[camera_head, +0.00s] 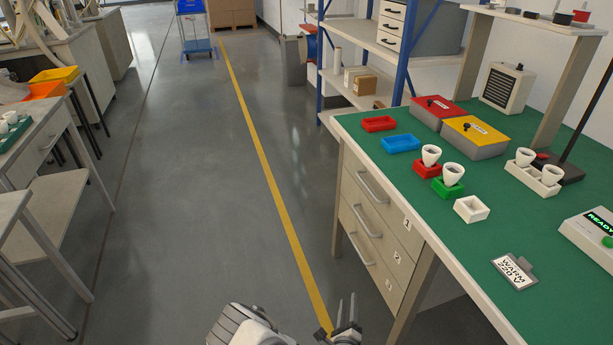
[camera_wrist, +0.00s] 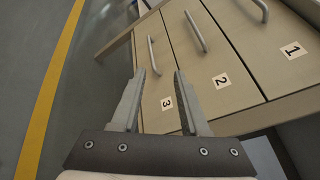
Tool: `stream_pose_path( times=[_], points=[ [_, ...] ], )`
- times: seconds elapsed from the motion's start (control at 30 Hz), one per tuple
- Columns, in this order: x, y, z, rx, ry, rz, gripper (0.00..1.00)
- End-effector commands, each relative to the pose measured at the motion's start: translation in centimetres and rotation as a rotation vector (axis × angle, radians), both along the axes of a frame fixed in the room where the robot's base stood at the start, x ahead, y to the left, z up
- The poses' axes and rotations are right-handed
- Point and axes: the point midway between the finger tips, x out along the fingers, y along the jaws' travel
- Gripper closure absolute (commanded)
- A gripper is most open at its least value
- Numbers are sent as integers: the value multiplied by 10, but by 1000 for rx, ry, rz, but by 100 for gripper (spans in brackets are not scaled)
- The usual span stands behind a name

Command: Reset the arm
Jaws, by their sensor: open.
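My gripper (camera_head: 345,318) is at the bottom of the head view, in front of the green-topped bench and left of its drawers. In the wrist view my gripper (camera_wrist: 160,90) shows two fingers apart with nothing between them. Beyond the fingers are the bench drawers, labelled drawer 1 (camera_head: 375,184), drawer 2 (camera_head: 366,221) and drawer 3 (camera_head: 362,258). All three look shut. The fingers appear apart from the drawer fronts, though the exact gap is hard to tell.
The aisle floor (camera_head: 200,190) is clear.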

Motion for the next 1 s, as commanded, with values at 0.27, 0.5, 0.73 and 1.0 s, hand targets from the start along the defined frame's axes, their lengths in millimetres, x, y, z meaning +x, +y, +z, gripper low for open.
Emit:
stream_pose_path(
  times=[0.27, 0.5, 0.73, 1.0],
  points=[
    [29, -21, 97, 217, -210, -349, 55],
    [27, -53, 175, 428, -384, -671, 55],
    [6, -82, 238, 645, -537, -967, 55],
    [-34, -106, 295, 922, -701, -1297, 55]
  ],
)
